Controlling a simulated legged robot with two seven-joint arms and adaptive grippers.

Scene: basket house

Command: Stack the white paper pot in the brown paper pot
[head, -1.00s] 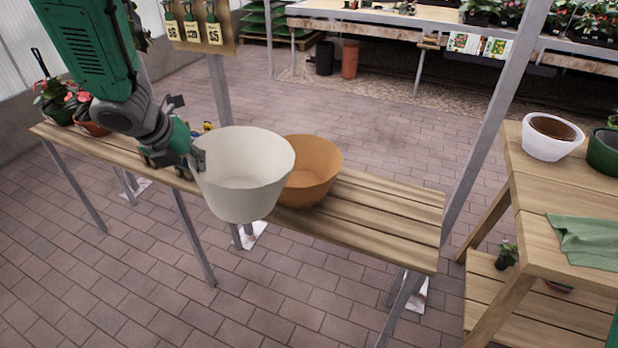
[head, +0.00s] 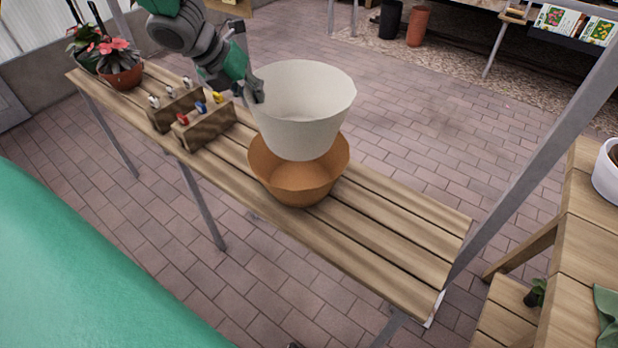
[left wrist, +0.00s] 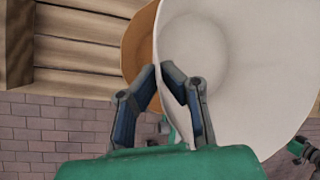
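The white paper pot (head: 305,112) is upright and held up in the head view, its lower part overlapping the brown pot's opening. The brown paper pot (head: 299,186) stands on the slatted wooden bench; its far rim is hidden behind the white pot. I cannot tell whether the two pots touch. My left gripper (head: 257,92) is at the white pot's left rim. In the left wrist view its fingers (left wrist: 163,72) are closed on the wall of the white pot (left wrist: 235,60), with the brown pot (left wrist: 138,45) partly hidden behind.
The bench (head: 400,235) is clear to the right of the pots. Wooden blocks with small coloured items (head: 205,122) stand left of them. A potted pink-flowered plant (head: 120,65) is at the bench's far left. A grey post (head: 530,165) rises at the right.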

